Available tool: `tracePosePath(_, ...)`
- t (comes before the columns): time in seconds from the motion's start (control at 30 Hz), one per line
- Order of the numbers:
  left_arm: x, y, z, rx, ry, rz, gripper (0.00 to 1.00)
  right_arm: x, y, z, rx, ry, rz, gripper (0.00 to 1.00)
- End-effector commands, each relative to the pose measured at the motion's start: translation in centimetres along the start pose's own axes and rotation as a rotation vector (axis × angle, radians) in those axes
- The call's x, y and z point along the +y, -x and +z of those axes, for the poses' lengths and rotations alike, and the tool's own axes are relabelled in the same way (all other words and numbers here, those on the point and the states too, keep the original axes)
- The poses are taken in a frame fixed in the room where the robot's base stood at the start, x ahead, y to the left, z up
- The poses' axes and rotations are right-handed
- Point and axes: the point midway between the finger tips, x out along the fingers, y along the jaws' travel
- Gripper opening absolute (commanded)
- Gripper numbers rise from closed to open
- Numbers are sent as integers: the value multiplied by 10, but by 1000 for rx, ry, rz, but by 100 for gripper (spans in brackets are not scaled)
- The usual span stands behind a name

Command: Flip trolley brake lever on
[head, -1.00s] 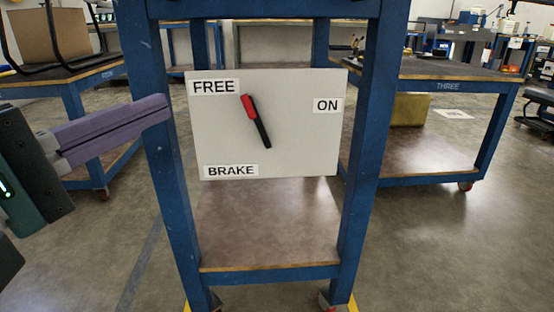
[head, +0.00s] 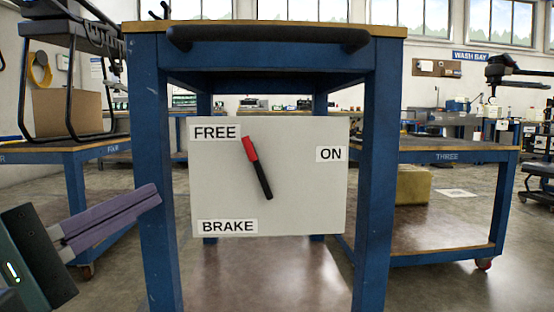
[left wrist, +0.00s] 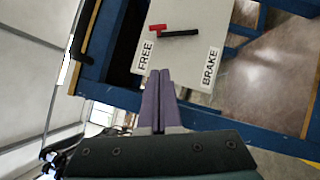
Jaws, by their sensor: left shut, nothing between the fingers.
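The brake lever (head: 257,167) is a black bar with a red tip, mounted on a pale panel (head: 310,205) on the blue trolley (head: 370,180). Its red tip points up and slightly left, close to the FREE label (head: 215,132). The ON label (head: 331,154) is at the panel's right and the BRAKE label (head: 228,226) is at the lower left. My left gripper (head: 158,195) is shut and empty, left of the panel by the trolley's left leg, apart from the lever. The left wrist view shows the lever (left wrist: 175,31) beyond the closed purple fingers (left wrist: 158,75). My right gripper is not in view.
The trolley's black handle (head: 268,40) runs across its top front. Blue tables stand at the left (head: 60,155) and right (head: 440,156), the right one marked THREE. Open floor shows in front on the right.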

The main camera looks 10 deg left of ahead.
Motion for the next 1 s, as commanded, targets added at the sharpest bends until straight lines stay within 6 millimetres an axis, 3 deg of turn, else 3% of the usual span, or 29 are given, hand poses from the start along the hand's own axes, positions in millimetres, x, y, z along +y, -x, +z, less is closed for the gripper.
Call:
tracePosePath(0.5, 2, -100, 2, -2, 1, 3, 0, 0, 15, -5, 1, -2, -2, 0)
tracePosePath(0.7, 2, -117, 23, -1, 2, 1, 0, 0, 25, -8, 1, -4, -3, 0)
tracePosePath(1.0, 0, -123, 29, -1, -1, 0, 0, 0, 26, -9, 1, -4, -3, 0)
